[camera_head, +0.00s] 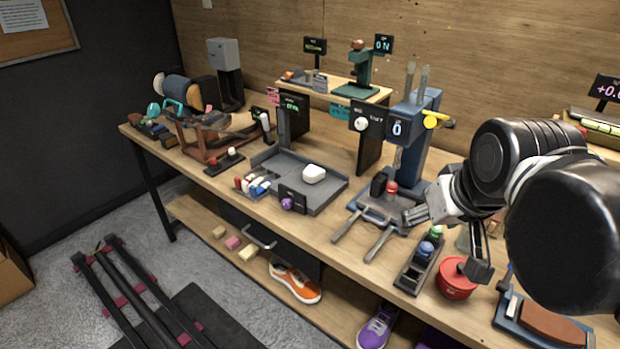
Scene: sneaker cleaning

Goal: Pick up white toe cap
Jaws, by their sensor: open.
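A small white rounded block, which looks like the white toe cap (314,173), sits in the grey tray (330,196) at the middle of the workbench. My gripper (448,243) is to the right of it, over the front part of the bench, well apart from the tray. Its two fingers are spread, one toward the blue press and one toward the red round pot. I see nothing between them.
A blue press (415,140) with forked bars stands between the tray and my arm. A black holder with coloured knobs (415,268) and a red pot (457,278) are below my gripper. A black post (283,128) rises behind the tray.

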